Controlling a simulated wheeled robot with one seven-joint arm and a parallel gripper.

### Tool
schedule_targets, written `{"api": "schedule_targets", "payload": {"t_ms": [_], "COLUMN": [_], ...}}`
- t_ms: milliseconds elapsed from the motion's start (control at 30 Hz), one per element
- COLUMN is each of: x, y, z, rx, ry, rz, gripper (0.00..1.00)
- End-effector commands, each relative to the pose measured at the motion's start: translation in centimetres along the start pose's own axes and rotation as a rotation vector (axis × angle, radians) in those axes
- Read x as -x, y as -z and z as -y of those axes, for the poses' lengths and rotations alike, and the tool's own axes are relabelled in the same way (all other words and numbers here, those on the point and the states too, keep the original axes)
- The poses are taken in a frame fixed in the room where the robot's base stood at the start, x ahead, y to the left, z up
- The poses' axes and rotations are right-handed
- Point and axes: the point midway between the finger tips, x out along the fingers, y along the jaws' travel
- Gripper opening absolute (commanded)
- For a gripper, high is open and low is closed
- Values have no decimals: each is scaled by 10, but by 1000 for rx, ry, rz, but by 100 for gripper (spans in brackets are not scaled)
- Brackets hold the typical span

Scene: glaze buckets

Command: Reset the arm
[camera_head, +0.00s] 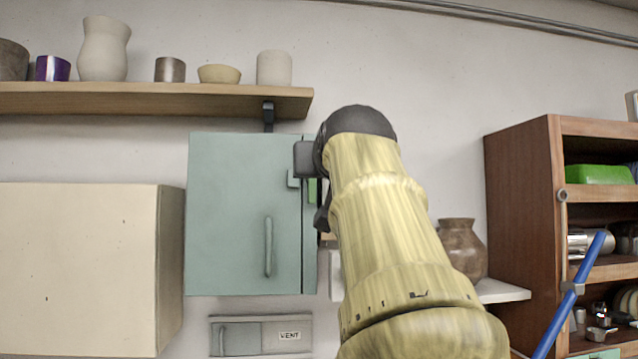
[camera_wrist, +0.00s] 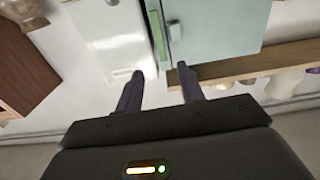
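My arm (camera_head: 395,230) rises through the middle of the head view, its dark wrist (camera_head: 360,122) in front of the right side of a teal wall cabinet (camera_head: 235,215). My gripper's fingers are mostly hidden there. In the wrist view, my gripper (camera_wrist: 160,75) shows two dark fingers spread apart with an empty gap between them. The fingers point toward the cabinet, whose teal face (camera_wrist: 215,30) and a pale panel (camera_wrist: 115,35) show beyond the tips. I cannot tell whether they touch anything.
A wooden shelf (camera_head: 150,100) with several pots is above the cabinet. A cream box (camera_head: 80,265) is at left. A brown vase (camera_head: 462,248) stands on a white ledge (camera_head: 500,291). A wooden bookcase (camera_head: 525,220) and a blue pole (camera_head: 575,290) are at right. Bare wall lies above my arm.

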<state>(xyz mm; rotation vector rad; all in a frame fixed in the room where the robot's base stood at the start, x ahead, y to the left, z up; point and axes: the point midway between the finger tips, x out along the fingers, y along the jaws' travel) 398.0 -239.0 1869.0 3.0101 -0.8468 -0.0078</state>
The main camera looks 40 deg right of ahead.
Motion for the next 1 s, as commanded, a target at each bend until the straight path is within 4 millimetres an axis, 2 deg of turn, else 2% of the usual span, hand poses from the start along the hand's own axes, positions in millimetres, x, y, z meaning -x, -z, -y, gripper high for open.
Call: {"api": "schedule_targets", "payload": {"t_ms": [167, 633, 733, 867, 967, 1000], "x": [10, 10, 7, -11, -33, -42], "y": [0, 0, -5, -33, -74, -95], "z": [0, 0, 2, 14, 31, 40], "rx": [1, 1, 0, -2, -3, -3], "ry": [-1, 1, 6, 29, 64, 80], "rz": [0, 0, 11, 67, 146, 185], "gripper": [38, 38, 38, 38, 38, 38]}}
